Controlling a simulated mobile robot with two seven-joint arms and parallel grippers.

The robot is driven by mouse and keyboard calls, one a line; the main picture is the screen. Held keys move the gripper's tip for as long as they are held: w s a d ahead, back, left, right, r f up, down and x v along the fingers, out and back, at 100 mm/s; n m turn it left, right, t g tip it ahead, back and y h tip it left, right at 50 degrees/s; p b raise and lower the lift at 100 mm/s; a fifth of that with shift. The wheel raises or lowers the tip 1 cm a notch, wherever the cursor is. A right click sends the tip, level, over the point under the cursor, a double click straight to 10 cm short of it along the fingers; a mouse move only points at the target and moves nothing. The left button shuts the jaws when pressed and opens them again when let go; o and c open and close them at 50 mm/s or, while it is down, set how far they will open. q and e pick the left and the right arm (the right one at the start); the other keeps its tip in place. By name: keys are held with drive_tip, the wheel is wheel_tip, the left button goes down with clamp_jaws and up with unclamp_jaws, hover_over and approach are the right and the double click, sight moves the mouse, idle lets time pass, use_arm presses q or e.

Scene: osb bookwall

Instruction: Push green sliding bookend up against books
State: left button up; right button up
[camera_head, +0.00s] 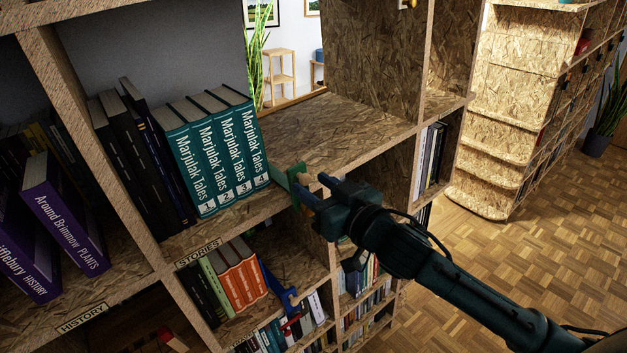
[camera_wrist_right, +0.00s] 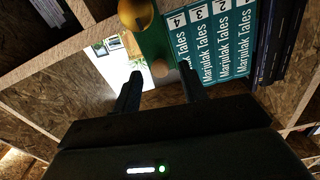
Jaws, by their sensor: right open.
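The green bookend (camera_head: 290,180) stands at the shelf's front edge, just right of the row of teal Marjulak Tales books (camera_head: 215,150). In the right wrist view the green bookend (camera_wrist_right: 154,42) lies beside volume 4 of the teal books (camera_wrist_right: 215,40); I cannot tell whether they touch. My left gripper is not in view.
The shelf board (camera_head: 330,130) right of the bookend is bare. Dark books (camera_head: 140,150) lean left of the teal row. Below, orange books (camera_head: 238,275) stand by a blue bookend (camera_head: 282,290). An upright OSB panel (camera_head: 370,55) rises at the back right.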

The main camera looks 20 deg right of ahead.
drive_tip(key=shift+w+a, duration=0.2)
drive_tip(key=shift+w, duration=0.3)
clamp_jaws()
idle(0.3)
